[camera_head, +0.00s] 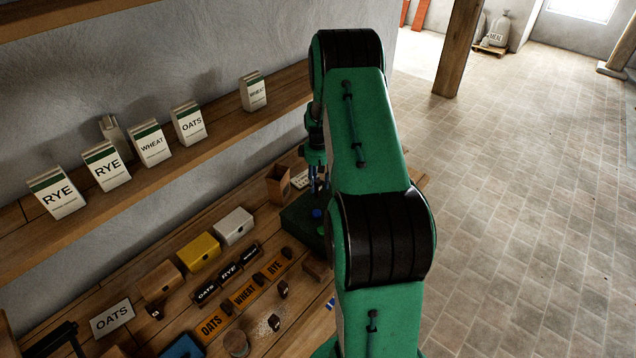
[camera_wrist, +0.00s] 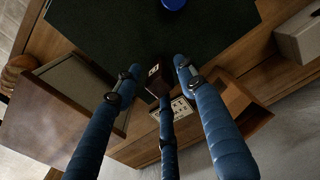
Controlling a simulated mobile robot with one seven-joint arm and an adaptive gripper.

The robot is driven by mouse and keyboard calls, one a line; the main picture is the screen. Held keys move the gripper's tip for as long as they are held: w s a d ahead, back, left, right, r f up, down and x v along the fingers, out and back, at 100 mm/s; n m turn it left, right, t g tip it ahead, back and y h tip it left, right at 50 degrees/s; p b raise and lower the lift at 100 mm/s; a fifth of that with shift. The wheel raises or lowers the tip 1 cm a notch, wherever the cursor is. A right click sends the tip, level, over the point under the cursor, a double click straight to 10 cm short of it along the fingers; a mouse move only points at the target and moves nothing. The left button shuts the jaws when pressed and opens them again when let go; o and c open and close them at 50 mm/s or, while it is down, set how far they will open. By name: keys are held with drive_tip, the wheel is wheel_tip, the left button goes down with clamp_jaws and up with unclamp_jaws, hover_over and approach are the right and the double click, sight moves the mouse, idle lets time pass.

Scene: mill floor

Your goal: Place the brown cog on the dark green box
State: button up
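The dark green box (camera_head: 303,222) stands on the bench, partly hidden by my arm. Its flat top (camera_wrist: 150,25) fills the upper wrist view, with a round blue piece (camera_wrist: 173,4) on it. The blue piece (camera_head: 317,213) also shows in the head view. My gripper (camera_wrist: 158,76) is above the box's wall-side edge, its three blue fingers converging. A small dark brown piece (camera_wrist: 156,80) with a white mark lies between the fingertips in the picture; whether they grip it is unclear. I cannot make out a cog shape. A round brown piece (camera_head: 236,342) lies on the near bench.
Yellow (camera_head: 198,252), white (camera_head: 233,226) and wooden (camera_head: 158,281) boxes line the bench. Label strips and small dark blocks (camera_head: 283,289) lie in front. An open wooden holder (camera_head: 280,186) and a lettered card (camera_head: 300,179) stand behind the green box. A shelf with cartons overhangs the bench.

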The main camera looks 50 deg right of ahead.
drive_tip(key=shift+r, duration=0.15)
wheel_tip(320, 180, up, 12)
idle(0.8)
idle(0.7)
